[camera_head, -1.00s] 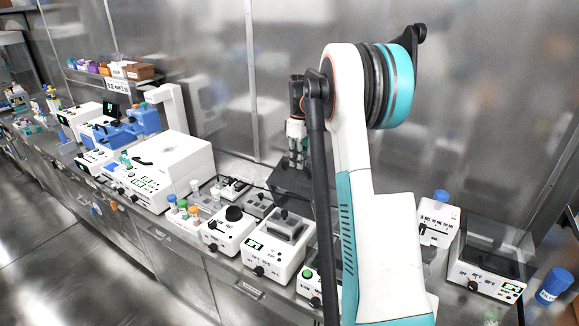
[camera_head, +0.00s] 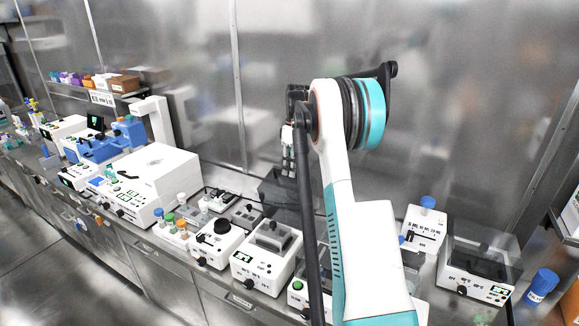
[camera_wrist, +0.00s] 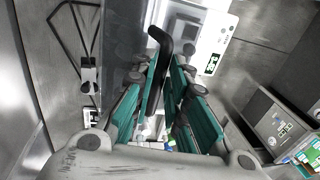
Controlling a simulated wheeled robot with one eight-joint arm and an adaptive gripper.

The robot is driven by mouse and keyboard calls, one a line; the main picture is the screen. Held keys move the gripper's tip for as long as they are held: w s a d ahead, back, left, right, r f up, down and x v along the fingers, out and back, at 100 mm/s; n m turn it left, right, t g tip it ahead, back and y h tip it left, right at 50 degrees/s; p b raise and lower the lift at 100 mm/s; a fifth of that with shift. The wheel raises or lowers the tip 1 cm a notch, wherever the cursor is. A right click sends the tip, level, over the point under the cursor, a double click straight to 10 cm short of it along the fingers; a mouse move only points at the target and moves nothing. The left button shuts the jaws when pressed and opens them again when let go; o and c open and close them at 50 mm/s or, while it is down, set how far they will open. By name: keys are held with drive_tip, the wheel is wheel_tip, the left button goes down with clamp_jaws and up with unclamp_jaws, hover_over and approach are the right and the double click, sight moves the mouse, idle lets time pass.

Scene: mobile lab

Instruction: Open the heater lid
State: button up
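My gripper (camera_wrist: 166,66) shows teal finger pads with a dark curved handle (camera_wrist: 158,40) between them. The handle runs very close to the pads; I cannot tell whether they press on it. In the head view my gripper (camera_head: 288,172) points down at the back of the bench, over a dark see-through box or lid (camera_head: 285,192). I cannot tell for sure which device is the heater. A white device with a grey lid and small knob (camera_head: 267,255) stands in front; its lid is down. A white device with a green display (camera_wrist: 213,60) shows in the wrist view.
A smaller white device with a black round top (camera_head: 215,247) and a rack of colored-cap bottles (camera_head: 172,235) stand to the left. A white box with a clear cover (camera_head: 480,267) and a blue-capped bottle (camera_head: 425,228) stand right. A steel wall (camera_head: 300,40) rises behind.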

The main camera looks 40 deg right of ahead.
sight(293, 180)
drive_tip(key=shift+o, duration=1.3)
drive_tip(key=shift+w+d+f, duration=0.2)
drive_tip(key=shift+d+f, duration=0.5)
drive_tip(key=shift+f, duration=0.35)
drive_tip(key=shift+w+d+f, duration=0.1)
drive_tip(key=shift+w+d, duration=0.1)
drive_tip(key=shift+d, duration=0.05)
drive_tip(key=shift+s+a+r, duration=0.25)
drive_tip(key=shift+a+r, duration=0.3)
drive_tip(key=shift+a, duration=0.1)
drive_tip(key=shift+w+d+r, duration=0.15)
drive_tip(key=shift+w+d, duration=0.1)
drive_tip(key=shift+d, duration=0.05)
wheel_tip(293, 180, up, 11)
drive_tip(key=d, duration=0.1)
drive_tip(key=shift+d+r, duration=0.2)
drive_tip(key=shift+w, duration=0.1)
